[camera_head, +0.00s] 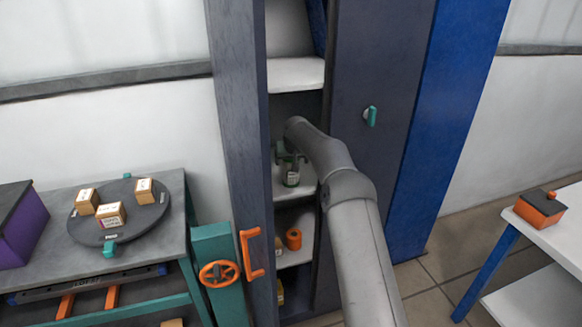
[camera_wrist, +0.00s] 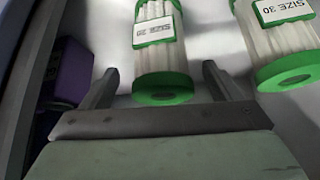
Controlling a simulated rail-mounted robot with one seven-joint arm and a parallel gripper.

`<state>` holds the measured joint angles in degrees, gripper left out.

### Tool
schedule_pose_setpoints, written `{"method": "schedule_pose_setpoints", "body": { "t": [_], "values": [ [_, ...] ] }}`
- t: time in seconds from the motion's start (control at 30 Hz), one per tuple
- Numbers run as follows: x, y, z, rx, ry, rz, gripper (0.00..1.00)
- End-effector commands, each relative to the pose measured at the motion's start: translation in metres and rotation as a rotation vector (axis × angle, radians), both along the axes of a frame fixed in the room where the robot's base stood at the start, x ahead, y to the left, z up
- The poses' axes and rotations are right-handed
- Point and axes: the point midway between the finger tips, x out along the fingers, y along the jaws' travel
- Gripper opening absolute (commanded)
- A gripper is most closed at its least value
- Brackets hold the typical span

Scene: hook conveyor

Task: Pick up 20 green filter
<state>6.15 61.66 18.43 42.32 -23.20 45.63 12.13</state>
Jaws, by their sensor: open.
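A green-and-white filter (camera_wrist: 160,55) lies on the pale shelf in the wrist view, its green end toward me. My gripper (camera_wrist: 160,76) is open, with one finger on each side of the near end of the left filter. Gaps show between the fingers and it. In the head view my gripper (camera_head: 290,155) is inside the cabinet, above a filter (camera_head: 291,177) on the middle shelf (camera_head: 306,186).
The dark cabinet side (camera_head: 240,150) and door (camera_head: 375,105) flank the narrow opening. An upper shelf (camera_head: 295,74) is above my gripper; an orange part (camera_head: 293,238) sits below. A purple box (camera_wrist: 73,72) is left in the wrist view. Several boxes stand on a round turntable (camera_head: 118,235).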

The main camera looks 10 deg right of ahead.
Motion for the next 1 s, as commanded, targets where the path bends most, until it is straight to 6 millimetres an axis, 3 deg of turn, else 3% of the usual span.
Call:
{"method": "schedule_pose_setpoints", "body": {
  "t": [0.23,0.53,0.57,0.73,1.0],
  "values": [
    [0.016,0.002,-0.020,0.001,0.000,0.000,0.84],
    [0.018,0.001,-0.024,0.000,-0.001,0.000,0.84],
    [0.018,0.001,-0.024,0.000,-0.001,0.000,0.79],
    [0.018,0.001,-0.024,0.000,-0.001,0.000,0.31],
    [0.018,0.001,-0.022,0.000,-0.002,0.000,0.30]
  ]
}}
